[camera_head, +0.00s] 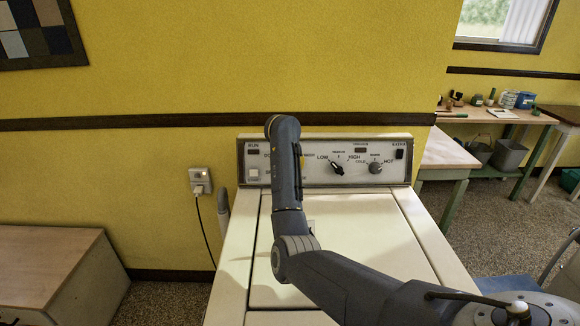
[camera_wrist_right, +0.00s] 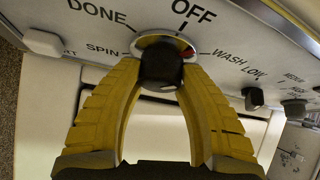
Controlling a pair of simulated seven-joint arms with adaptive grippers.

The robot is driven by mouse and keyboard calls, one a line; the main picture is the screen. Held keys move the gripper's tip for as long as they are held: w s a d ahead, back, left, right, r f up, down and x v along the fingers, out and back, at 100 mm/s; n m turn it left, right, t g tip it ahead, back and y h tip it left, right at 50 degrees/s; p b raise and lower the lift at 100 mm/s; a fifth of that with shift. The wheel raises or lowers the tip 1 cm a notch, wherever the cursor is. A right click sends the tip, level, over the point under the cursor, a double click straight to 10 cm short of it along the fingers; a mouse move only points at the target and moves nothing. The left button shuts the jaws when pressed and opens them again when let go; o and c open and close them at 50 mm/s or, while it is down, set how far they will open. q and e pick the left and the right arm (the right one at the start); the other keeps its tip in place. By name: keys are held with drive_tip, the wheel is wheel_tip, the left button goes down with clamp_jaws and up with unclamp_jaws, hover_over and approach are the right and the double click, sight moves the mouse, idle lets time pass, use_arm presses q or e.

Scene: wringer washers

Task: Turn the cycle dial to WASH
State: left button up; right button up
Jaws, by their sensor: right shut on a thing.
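The cycle dial (camera_wrist_right: 160,84) is a dark knob on a pale round base in the right wrist view, with OFF, WASH, SPIN and DONE printed around it. A red mark on its right side faces roughly toward the WASH line. My right gripper (camera_wrist_right: 161,66) has its yellow fingers on both sides of the knob and is shut on it. My left gripper is not in view.
The washer's pale lid (camera_head: 372,245) lies below the panel. Two more knobs, a black one (camera_head: 338,168) and a grey one (camera_head: 376,168), sit right of my arm. A white square button (camera_head: 253,173) is at the panel's left. A wooden box (camera_head: 55,265) stands on the floor at left.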

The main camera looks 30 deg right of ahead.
drive_tip(key=m+t+y, duration=0.1)
drive_tip(key=m+y, duration=0.2)
drive_tip(key=shift+f+m+t, duration=0.2)
drive_tip(key=shift+m+t, duration=0.1)
drive_tip(key=shift+t, duration=0.1)
idle(0.5)
drive_tip(key=o, duration=1.2)
drive_tip(key=shift+r, duration=0.1)
drive_tip(key=shift+o, duration=0.2)
drive_tip(key=v, duration=1.2)
